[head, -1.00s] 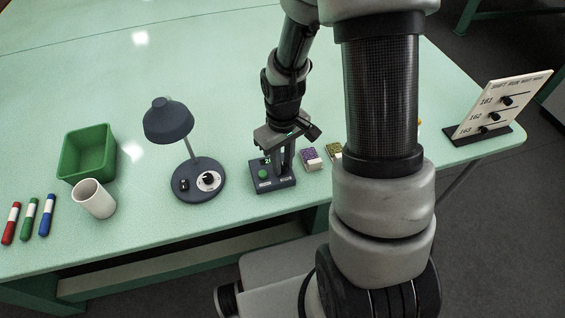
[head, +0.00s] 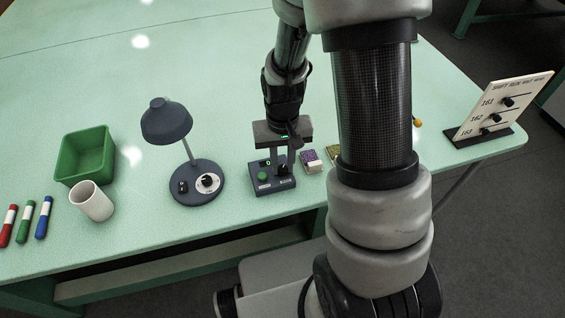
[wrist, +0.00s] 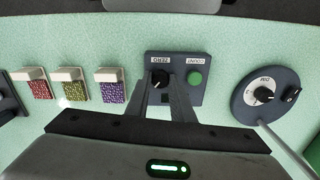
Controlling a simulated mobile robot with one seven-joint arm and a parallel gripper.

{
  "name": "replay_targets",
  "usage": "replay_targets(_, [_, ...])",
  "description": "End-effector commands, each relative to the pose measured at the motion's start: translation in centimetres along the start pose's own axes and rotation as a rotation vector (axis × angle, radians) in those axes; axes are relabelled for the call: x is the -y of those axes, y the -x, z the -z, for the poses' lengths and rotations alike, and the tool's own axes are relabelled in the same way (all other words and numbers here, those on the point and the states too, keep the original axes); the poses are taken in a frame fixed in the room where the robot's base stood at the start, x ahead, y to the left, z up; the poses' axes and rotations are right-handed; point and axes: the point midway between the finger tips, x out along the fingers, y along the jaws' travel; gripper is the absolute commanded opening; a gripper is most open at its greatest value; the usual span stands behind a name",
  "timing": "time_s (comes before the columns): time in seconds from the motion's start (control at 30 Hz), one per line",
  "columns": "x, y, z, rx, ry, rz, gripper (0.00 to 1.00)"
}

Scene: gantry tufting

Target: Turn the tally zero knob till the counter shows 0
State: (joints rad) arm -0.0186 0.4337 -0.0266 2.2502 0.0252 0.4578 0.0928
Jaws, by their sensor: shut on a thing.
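In the wrist view the black zero knob (wrist: 159,78) lies beside the ZERO label, and the green count button (wrist: 195,79) is beside COUNT. My gripper (wrist: 162,84) reaches down to the box with its fingers around the knob, shut on it. The gripper also shows from above in the head view (head: 283,166), where the fingers partly hide the knob.
A desk lamp (head: 166,122) with a dial on its base stands left of the box. A green bin (head: 84,156), white cup (head: 92,201) and several markers lie farther left. Small colored blocks (wrist: 111,90) sit close beside the box. A shift board (head: 500,108) stands far right.

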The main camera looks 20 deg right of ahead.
Motion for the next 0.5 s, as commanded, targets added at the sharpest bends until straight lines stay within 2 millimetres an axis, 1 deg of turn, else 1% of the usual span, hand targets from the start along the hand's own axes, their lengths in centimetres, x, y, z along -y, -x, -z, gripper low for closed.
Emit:
replay_targets(0.3, [-0.01, 0.04, -0.03, 0.001, 0.0, 0.0, 0.0])
replay_targets(0.33, [-0.01, 0.04, -0.02, 0.001, 0.0, 0.0, 0.26])
replay_targets(0.4, [-0.01, 0.03, -0.02, 0.001, 0.0, 0.0, 0.38])
replay_targets(0.43, [0.0, 0.03, -0.02, 0.001, 0.0, 0.0, 0.4])
replay_targets(0.5, [0.0, 0.03, -0.02, 0.0, 0.0, 0.0, 0.4])
